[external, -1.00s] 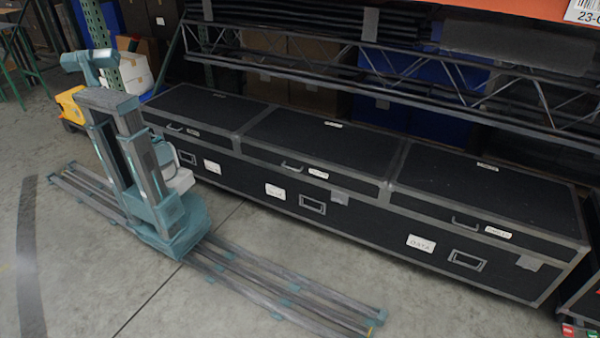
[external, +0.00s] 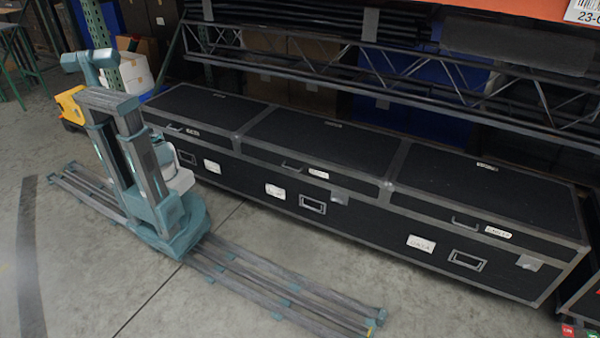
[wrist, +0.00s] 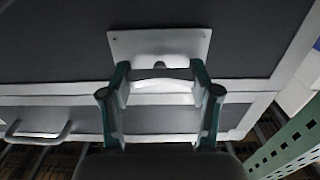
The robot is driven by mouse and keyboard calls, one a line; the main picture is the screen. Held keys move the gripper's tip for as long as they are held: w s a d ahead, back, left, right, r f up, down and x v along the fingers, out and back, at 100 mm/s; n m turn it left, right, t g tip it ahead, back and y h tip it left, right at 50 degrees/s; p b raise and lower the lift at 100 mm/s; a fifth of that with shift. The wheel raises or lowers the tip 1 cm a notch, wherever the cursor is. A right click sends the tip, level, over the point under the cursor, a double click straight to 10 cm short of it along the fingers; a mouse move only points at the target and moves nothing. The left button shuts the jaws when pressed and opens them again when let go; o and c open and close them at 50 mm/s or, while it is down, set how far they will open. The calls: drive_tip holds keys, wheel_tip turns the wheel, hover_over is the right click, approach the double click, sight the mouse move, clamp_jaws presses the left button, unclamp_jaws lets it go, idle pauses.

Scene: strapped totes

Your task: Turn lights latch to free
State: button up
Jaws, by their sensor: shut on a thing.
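In the wrist view, a pale metal plate (wrist: 127,44) is fixed to the dark case face. A light latch piece (wrist: 163,86) with a small dark knob above it sits at the plate's lower edge. My gripper (wrist: 162,76) is shut on this latch, one teal-edged finger on each side. The label naming the latch is not seen in this view, and the latch's exact turn is hard to tell. In the external view, my column and arm stand at the left end of the long black case (external: 350,222) and hide the gripper and latch.
A bar handle (wrist: 38,132) lies left of the gripper in the wrist view. A green perforated rack post (wrist: 290,140) stands at the right. Truss shelving (external: 370,62) runs behind the case. The floor in front (external: 240,300) is clear beyond my rail.

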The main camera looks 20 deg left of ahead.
drive_tip(key=shift+n, duration=0.4)
drive_tip(key=n, duration=0.3)
drive_tip(key=shift+n+b, duration=0.3)
drive_tip(key=shift+b, duration=0.05)
drive_tip(key=n, duration=0.4)
drive_tip(key=shift+a+n+p, duration=0.15)
drive_tip(key=shift+n+p, duration=0.15)
drive_tip(key=shift+p, duration=0.1)
drive_tip(key=n+p, duration=0.2)
drive_tip(key=n, duration=0.2)
drive_tip(key=shift+n, duration=0.3)
drive_tip(key=n+p, duration=0.2)
drive_tip(key=n, duration=0.2)
drive_tip(key=shift+f, duration=0.15)
drive_tip(key=shift+n+p, duration=0.3)
drive_tip(key=o, duration=1.2)
drive_tip(key=shift+c, duration=0.2)
